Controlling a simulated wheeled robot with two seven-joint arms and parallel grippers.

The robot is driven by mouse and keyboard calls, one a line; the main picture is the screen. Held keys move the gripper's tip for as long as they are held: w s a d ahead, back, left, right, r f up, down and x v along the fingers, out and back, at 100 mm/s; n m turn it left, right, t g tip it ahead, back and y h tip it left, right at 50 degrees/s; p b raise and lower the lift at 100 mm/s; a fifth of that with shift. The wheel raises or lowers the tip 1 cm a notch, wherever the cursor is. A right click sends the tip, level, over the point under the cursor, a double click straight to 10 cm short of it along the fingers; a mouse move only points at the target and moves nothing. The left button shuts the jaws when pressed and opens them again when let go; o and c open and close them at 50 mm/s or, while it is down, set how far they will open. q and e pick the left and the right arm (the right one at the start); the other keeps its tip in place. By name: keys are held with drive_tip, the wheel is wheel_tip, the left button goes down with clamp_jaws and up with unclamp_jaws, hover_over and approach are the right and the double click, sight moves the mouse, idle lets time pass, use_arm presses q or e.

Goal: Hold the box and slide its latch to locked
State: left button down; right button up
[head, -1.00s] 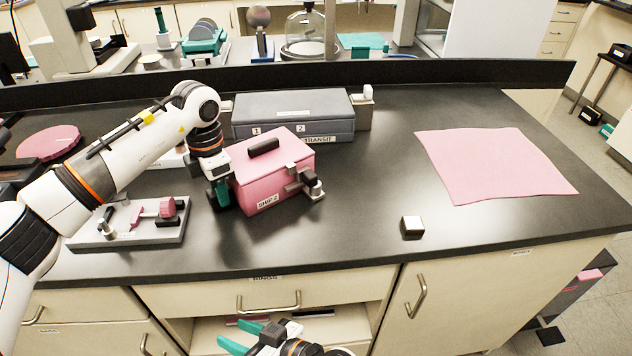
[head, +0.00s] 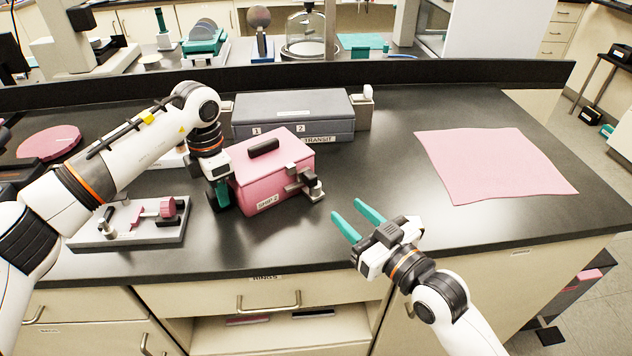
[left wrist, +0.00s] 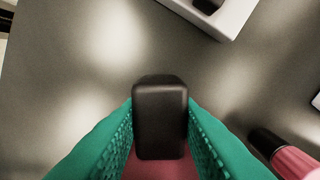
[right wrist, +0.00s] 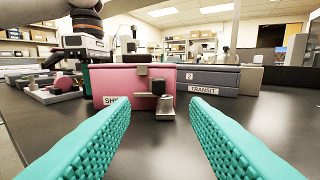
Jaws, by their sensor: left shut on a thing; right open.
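The pink box (head: 270,175) labelled SHIP 2 stands on the black bench, its lid closed with a black handle on top. Its grey metal latch with a black knob (head: 309,179) is on the right-hand face; the latch also shows in the right wrist view (right wrist: 161,92). My left gripper (head: 222,195) is at the box's left side. In the left wrist view it is shut on a black block-shaped grip (left wrist: 160,118) with pink surface below. My right gripper (head: 346,207) is open and empty, right of the latch and apart from it, its fingers pointing towards the box.
A grey TRANSIT case (head: 290,112) stands close behind the box. A grey fixture plate (head: 105,236) with pink and black parts lies front left. A pink cloth (head: 490,165) lies flat at right. The bench between box and cloth is mostly clear.

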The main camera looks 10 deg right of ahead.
sight(314, 181)
drive_tip(key=x, duration=1.1)
drive_tip(key=shift+w+a, duration=0.15)
clamp_jaws()
